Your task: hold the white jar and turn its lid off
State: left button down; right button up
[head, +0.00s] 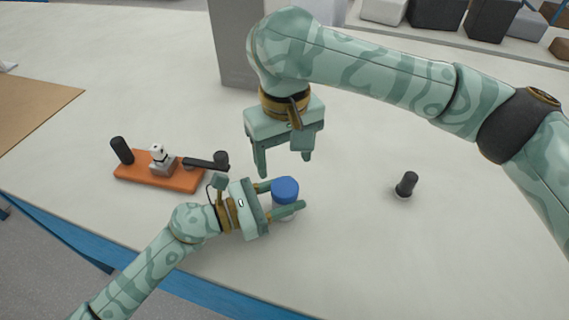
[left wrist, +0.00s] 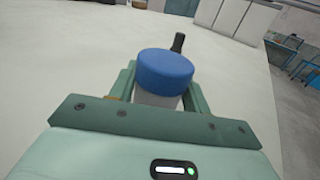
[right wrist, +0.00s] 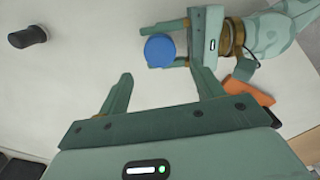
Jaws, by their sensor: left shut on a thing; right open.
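The white jar (left wrist: 155,99) with its blue lid (head: 285,188) stands upright on the table. The lid is on the jar; it also shows in the left wrist view (left wrist: 165,70) and the right wrist view (right wrist: 160,50). My left gripper (head: 282,199) is shut on the jar's body, one finger on each side, below the lid. My right gripper (head: 284,166) is open and empty, pointing down above and just behind the lid in the head view. In the right wrist view its fingertips (right wrist: 166,83) are apart, with the lid beyond them. Most of the jar's white body is hidden.
An orange board (head: 160,180) with black posts and a small grey-white fitting lies left of the jar, close to my left wrist. A black cylinder (head: 406,184) stands to the right. A grey block (head: 232,50) stands behind.

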aim_at(285, 187)
notch_tip(285, 187, down, 8)
jog(key=shift+r, duration=0.15)
dwell(0.3)
jog(key=c, duration=1)
jog(key=shift+n, duration=1.7)
jog(key=o, duration=1.1)
jog(key=shift+r, duration=0.1)
